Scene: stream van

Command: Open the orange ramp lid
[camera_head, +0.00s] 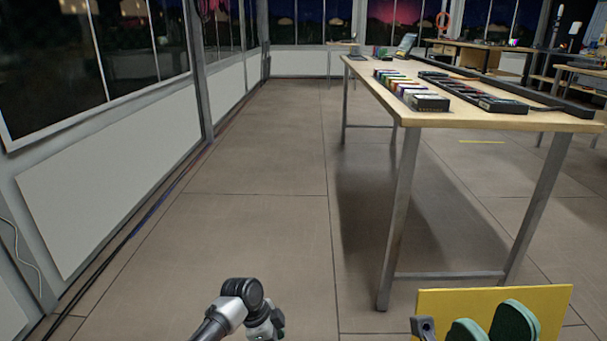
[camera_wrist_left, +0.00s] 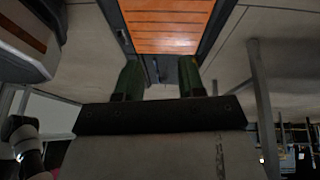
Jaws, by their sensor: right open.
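The orange ramp lid (camera_wrist_left: 165,28), a slatted orange panel with a dark frame, shows at the top of the left wrist view. It lies beyond the fingertips of my left gripper (camera_wrist_left: 161,80). The two green fingers stand well apart with nothing between them, and I see no contact with the lid. In the head view I see part of my left arm at the bottom; its fingers do not show clearly. My right gripper (camera_head: 492,327) is open at the bottom right, its green pads apart and empty. The lid is not in the head view.
A long wooden table (camera_head: 560,122) with metal legs stands at the right, bearing rows of small coloured items and dark trays. A yellow panel (camera_head: 545,300) shows behind my right gripper. A windowed wall (camera_head: 100,190) runs along the left. The tiled floor between is clear.

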